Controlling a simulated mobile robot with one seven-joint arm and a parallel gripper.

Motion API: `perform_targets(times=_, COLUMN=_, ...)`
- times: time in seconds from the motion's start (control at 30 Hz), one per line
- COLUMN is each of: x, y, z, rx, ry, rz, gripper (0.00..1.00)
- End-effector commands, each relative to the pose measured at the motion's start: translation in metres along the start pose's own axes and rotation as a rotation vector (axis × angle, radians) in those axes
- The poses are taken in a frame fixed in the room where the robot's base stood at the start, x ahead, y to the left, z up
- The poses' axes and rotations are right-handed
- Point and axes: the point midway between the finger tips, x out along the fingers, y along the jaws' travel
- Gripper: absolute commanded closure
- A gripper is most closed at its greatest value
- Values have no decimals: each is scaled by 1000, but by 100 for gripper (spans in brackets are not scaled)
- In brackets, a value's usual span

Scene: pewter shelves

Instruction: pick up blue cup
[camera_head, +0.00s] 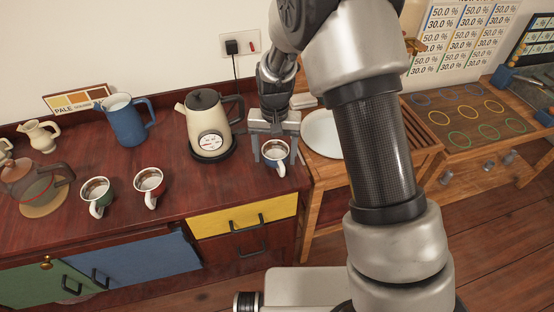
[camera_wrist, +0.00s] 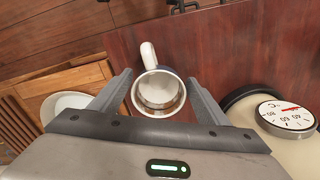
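The blue cup (camera_head: 275,153) stands upright near the right end of the dark red wooden counter, white inside with a dark blue outside. In the wrist view the cup (camera_wrist: 159,92) shows from above, its pale handle pointing away from my gripper. My gripper (camera_head: 273,160) is open, with one finger on each side of the cup. In the wrist view the gripper fingers (camera_wrist: 162,96) also flank the cup, with a visible gap at least on the right. The cup's lower part is mostly hidden.
A cream kettle (camera_head: 208,128) with a dial stands just left of the cup. A blue pitcher (camera_head: 127,122), a red cup (camera_head: 149,184), a green cup (camera_head: 97,193) and a teapot (camera_head: 32,183) stand further left. A white plate (camera_head: 322,133) lies on the wooden rack to the right.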

Motion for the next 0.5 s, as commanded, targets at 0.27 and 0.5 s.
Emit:
perform_targets(times=0.27, x=-1, y=0, z=0, rx=0, ry=0, rz=0, gripper=69)
perform_targets(times=0.5, x=-6, y=0, z=0, rx=0, ry=1, rz=-1, gripper=69)
